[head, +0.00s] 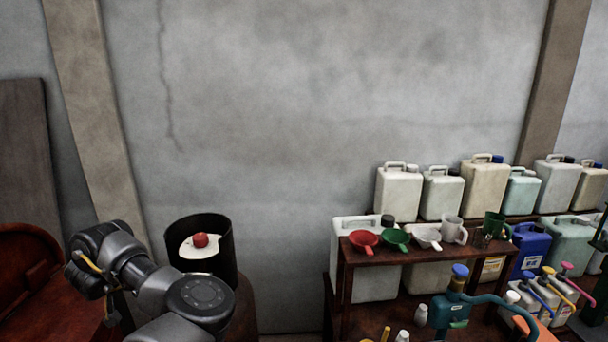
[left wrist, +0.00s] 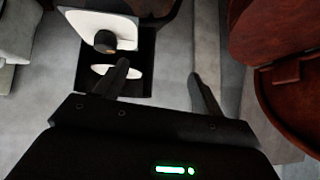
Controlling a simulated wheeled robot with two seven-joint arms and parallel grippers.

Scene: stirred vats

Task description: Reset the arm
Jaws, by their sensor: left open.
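My left arm comes up from the bottom left in the head view, bent, with its wrist end left of a black vat. My left gripper shows in the left wrist view (left wrist: 159,70), its two dark fingers spread apart with nothing between them. Beyond the fingers is grey floor; a dark square object with white parts and a dark knob (left wrist: 105,41) lies past the left finger. I cannot tell how far off it is. My right gripper is in neither view.
The black vat (head: 207,268) holds a white surface with a red ball-like knob (head: 200,240). A reddish-brown round-backed piece (head: 25,265) stands at far left. At right, a shelf (head: 345,255) carries red and green funnels, jugs and several canisters. The wall behind is bare.

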